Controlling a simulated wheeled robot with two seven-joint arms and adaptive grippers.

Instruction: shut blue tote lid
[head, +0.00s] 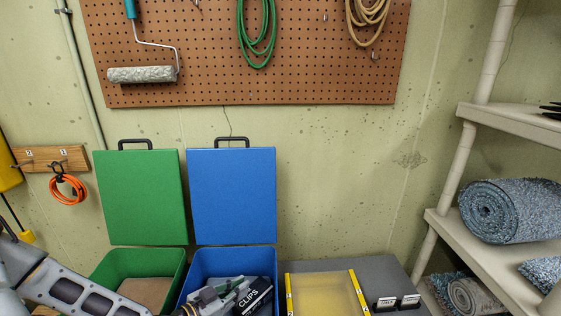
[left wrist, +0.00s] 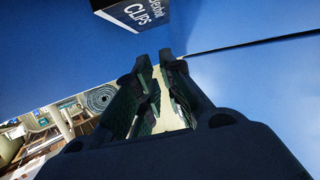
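The blue tote (head: 200,268) stands at the bottom centre of the head view, its blue lid (head: 232,195) upright and open against the wall, with a black handle (head: 231,141) on its top edge. A black box labelled CLIPS (head: 257,297) is in the tote; it also shows at the top of the left wrist view (left wrist: 137,12). My left gripper (head: 232,288) is over the tote's opening, beside the box. In the left wrist view its fingers (left wrist: 155,62) are apart with nothing between them, near blue surfaces. My right gripper is out of view.
A green tote (head: 170,260) with its lid (head: 141,198) up stands left of the blue one. Right of it are a yellow translucent panel (head: 322,292) and a grey surface (head: 375,270). Shelves (head: 483,245) with rolled carpet (head: 510,211) stand at right. A pegboard (head: 300,75) hangs above.

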